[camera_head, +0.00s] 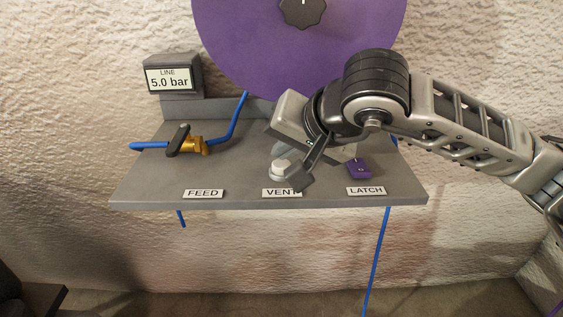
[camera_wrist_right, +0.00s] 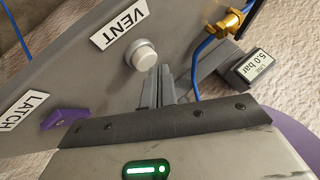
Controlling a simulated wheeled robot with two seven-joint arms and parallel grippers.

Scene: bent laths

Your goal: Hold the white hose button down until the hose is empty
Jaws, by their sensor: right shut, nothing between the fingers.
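The white button (camera_head: 281,167) sits on a round base on the grey shelf, behind the VENT label (camera_head: 281,192). In the right wrist view the white button (camera_wrist_right: 142,54) stands up from the shelf beside my fingertips. A display (camera_head: 169,78) reads LINE 5.0 bar. A blue hose (camera_head: 239,118) runs up from a brass valve. My left gripper is not seen.
The brass valve (camera_head: 194,146) with a dark handle stands behind the FEED label (camera_head: 203,194). A purple latch (camera_head: 359,169) is right of my gripper, behind the LATCH label (camera_head: 366,190). A large purple disc (camera_head: 235,40) with a black knob rises behind. The grey shelf (camera_head: 146,185) is bare at front left.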

